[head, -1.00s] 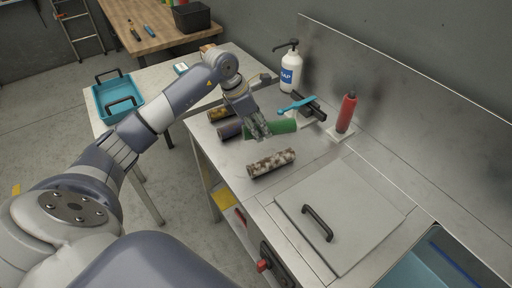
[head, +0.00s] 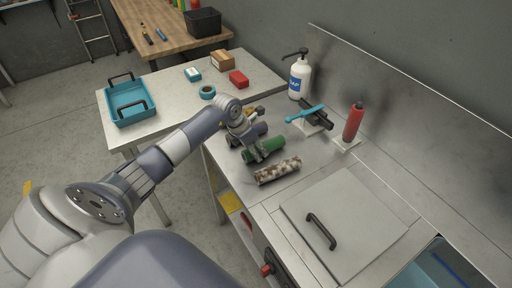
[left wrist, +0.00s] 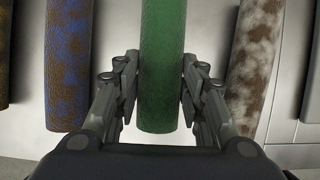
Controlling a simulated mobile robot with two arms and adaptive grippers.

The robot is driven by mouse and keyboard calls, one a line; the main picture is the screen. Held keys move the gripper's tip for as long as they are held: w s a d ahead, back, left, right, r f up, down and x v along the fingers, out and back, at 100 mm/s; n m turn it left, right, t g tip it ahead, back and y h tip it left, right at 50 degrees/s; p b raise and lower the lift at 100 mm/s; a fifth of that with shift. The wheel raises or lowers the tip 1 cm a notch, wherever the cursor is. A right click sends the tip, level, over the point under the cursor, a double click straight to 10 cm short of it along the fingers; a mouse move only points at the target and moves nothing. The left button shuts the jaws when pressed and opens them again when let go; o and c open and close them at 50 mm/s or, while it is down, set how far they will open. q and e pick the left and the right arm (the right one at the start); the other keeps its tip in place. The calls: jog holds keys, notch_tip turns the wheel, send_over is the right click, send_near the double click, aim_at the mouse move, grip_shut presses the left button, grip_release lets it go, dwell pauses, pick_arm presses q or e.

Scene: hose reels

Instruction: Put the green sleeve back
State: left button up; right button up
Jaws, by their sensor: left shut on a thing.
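The green sleeve (head: 264,148) is a cylinder at the left part of the steel counter. My left gripper (head: 257,154) is shut on it. In the left wrist view the green sleeve (left wrist: 162,70) runs between the two fingers (left wrist: 158,90), which are on either side of it. Whether it rests on the counter or hangs just above is unclear. A purple-blue sleeve (left wrist: 68,65) lies on one side of it and a mottled brown-white sleeve (left wrist: 257,55) on the other. A yellow-brown sleeve (left wrist: 10,50) is at the wrist view's left edge. My right gripper is out of view.
A red cylinder (head: 353,121) stands upright on a white base behind the sleeves. A turquoise-handled tool (head: 304,114) rests on a black stand by the soap bottle (head: 299,75). A square lid (head: 345,225) covers the front counter. A turquoise tray (head: 126,104) stands on the side table.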

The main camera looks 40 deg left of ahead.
pick_arm(q)
jog(key=shift+f, duration=0.3)
jog(key=o, duration=1.1)
jog(key=shift+r, duration=0.1)
jog(key=shift+r, duration=0.15)
jog(key=shift+s+a+r, duration=0.1)
jog(key=shift+a+r, duration=0.05)
jog(key=shift+r, duration=0.15)
jog(key=b+v, duration=0.2)
jog(key=v, duration=0.8)
jog(key=shift+s+r+b, duration=0.15)
jog(key=shift+r+b, duration=0.05)
jog(key=shift+b, duration=0.1)
jog(key=shift+s+r, duration=0.15)
jog(key=shift+r, duration=0.2)
